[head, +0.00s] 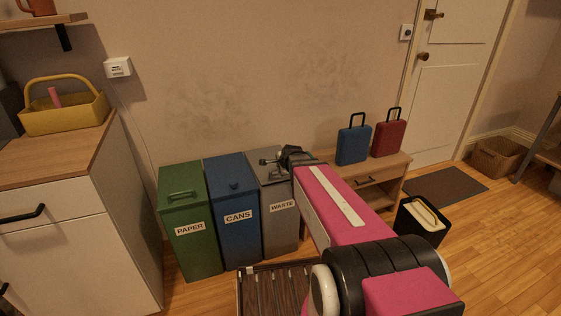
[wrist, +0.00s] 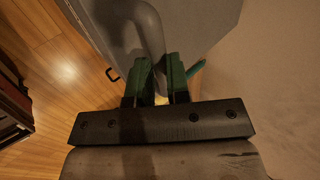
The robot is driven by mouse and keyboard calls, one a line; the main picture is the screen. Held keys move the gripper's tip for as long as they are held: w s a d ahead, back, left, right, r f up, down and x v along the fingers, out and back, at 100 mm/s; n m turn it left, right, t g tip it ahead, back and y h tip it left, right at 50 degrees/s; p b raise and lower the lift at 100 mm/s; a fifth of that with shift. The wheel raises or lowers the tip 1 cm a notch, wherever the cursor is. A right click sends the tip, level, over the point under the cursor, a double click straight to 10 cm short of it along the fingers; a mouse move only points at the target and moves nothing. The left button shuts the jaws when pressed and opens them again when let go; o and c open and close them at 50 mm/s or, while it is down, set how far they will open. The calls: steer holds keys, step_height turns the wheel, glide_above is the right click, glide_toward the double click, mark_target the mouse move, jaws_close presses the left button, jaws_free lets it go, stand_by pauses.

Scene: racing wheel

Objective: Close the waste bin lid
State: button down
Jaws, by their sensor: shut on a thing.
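The grey waste bin (head: 281,220), labelled WASTE, stands at the right end of a row of three bins. My gripper (head: 268,161) is over its top in the head view, and my arm covers the bin's right side. In the wrist view, the grey lid (wrist: 200,22) carries a curved grey handle (wrist: 151,35). The green fingertips of my gripper (wrist: 160,75) are shut on the handle. Small yellow and teal bits show beside and between the fingers. I cannot tell how far the lid is raised.
A blue CANS bin (head: 236,190) and a green PAPER bin (head: 190,240) stand close on the left. A low wooden cabinet (head: 396,166) with two small suitcases is on the right. A black bin (head: 420,222) stands on the floor at right.

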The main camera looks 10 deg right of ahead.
mark_target(283, 179)
steer(key=shift+s+f, duration=0.25)
steer(key=shift+f, duration=0.7)
steer(key=shift+s+f, duration=0.25)
steer(key=shift+f, duration=0.65)
steer(key=shift+s+d, duration=0.1)
steer(key=c, duration=1.1)
jaws_free()
steer(key=shift+s+r, duration=0.1)
steer(key=v, duration=1)
steer(key=shift+r, duration=0.35)
